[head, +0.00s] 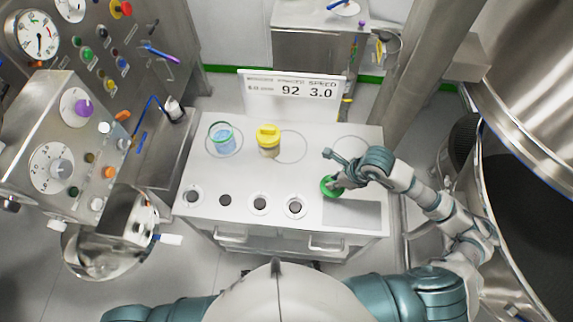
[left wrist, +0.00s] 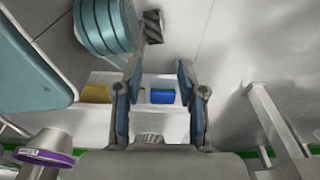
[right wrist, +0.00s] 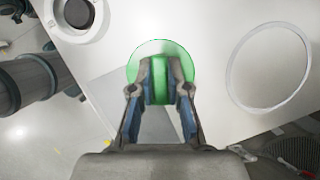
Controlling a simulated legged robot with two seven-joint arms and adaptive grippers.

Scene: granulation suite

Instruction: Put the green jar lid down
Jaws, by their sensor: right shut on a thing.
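The green jar lid (head: 326,188) is at the right part of the white worktop, near the upper left corner of a grey rectangle. My right gripper (head: 338,182) is shut on it. In the right wrist view the lid (right wrist: 150,47) is a translucent green disc, its raised grip held between the fingertips (right wrist: 161,75). I cannot tell whether the lid touches the worktop. A clear jar with blue contents and a green rim (head: 222,139) stands at the left back without a lid. My left gripper (left wrist: 158,75) is open and empty in the left wrist view, off the head view.
A yellow-lidded jar (head: 268,142) stands right of the blue jar. Empty ring marks (head: 290,147) lie beside it and at the back right (head: 350,148). The grey rectangle (head: 355,215) is bare. Several dark round wells line the front. A display sign (head: 292,92) stands behind.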

